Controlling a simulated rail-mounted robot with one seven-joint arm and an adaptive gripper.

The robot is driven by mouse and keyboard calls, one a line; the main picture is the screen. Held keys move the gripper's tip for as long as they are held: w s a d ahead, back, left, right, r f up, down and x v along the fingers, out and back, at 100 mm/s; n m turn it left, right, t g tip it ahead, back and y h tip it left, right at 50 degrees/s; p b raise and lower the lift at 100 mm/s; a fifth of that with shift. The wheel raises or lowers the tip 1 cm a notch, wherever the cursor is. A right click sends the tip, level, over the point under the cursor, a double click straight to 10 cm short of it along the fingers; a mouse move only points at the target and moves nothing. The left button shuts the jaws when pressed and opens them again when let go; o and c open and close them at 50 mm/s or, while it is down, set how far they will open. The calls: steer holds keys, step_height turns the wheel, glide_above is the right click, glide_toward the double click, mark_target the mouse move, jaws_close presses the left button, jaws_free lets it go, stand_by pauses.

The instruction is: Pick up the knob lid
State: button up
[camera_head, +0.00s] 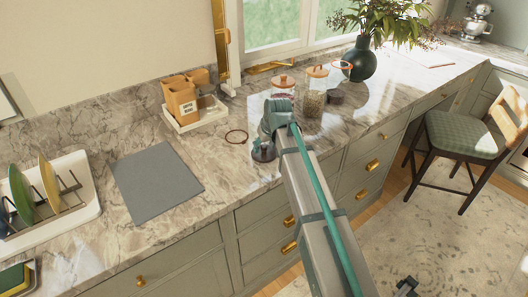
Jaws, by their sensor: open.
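I cannot tell which of these is the knob lid of the task. The left jar (283,93) is partly hidden by my arm; the right jar (312,101) holds greenish contents. My gripper (264,154) is low over the counter, in front of and left of the jars, apart from both lids. It looks open and empty, though its fingers are small and dark here.
A dark round container (335,97) and a dark vase (359,61) stand right of the jars. A white tray (196,118) with wooden holders, a grey mat (155,184) and a dish rack (75,208) are left.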

steer(key=shift+w+a+f, duration=0.15)
steer(key=shift+w+f, duration=0.1)
steer(key=shift+f, duration=0.3)
steer(key=shift+c, duration=0.2)
jaws_close()
steer(key=shift+r, duration=0.1)
